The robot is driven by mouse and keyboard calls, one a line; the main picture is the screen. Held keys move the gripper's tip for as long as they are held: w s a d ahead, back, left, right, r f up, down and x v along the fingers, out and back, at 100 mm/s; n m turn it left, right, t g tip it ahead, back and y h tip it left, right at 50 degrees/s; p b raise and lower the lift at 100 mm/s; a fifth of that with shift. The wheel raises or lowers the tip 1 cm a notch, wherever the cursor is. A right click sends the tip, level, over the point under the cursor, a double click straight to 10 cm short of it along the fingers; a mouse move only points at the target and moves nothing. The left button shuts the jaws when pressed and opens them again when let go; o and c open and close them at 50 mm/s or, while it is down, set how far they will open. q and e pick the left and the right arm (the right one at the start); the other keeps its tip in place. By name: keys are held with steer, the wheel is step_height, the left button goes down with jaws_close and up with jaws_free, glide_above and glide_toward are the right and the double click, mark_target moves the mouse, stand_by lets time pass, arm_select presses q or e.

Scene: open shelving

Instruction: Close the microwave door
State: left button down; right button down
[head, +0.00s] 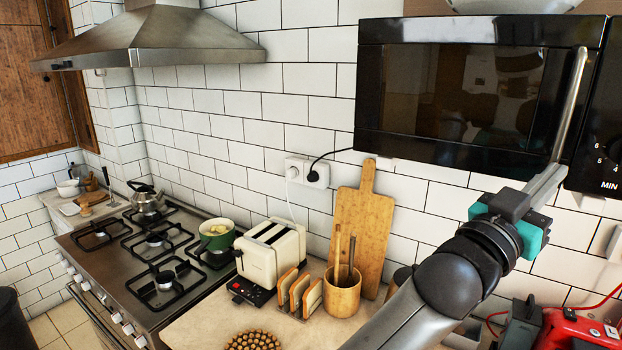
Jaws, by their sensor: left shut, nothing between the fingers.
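The black microwave (390,147) is mounted high on the tiled wall at the right. Its dark glass door (450,95) covers the front and looks flush or nearly flush with the control panel (604,145); I cannot tell if a small gap remains. A long silver handle (573,95) runs down the door's right side. My left gripper (556,172) is shut and empty, with its fingertips at the lower end of the handle; I cannot tell if they touch it. The handle's lowest part is hidden by the fingers. My right gripper is not in view.
Below on the counter are a cream toaster (271,252), a toast rack (300,290), a wooden utensil pot (342,294) and a cutting board (362,222). A gas stove (130,300) stands left. A red appliance (575,328) is at lower right. A bowl (510,5) sits above the microwave.

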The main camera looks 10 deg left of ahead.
arm_select(q)
steer(key=shift+w+r, duration=0.1)
steer(key=shift+r, duration=0.15)
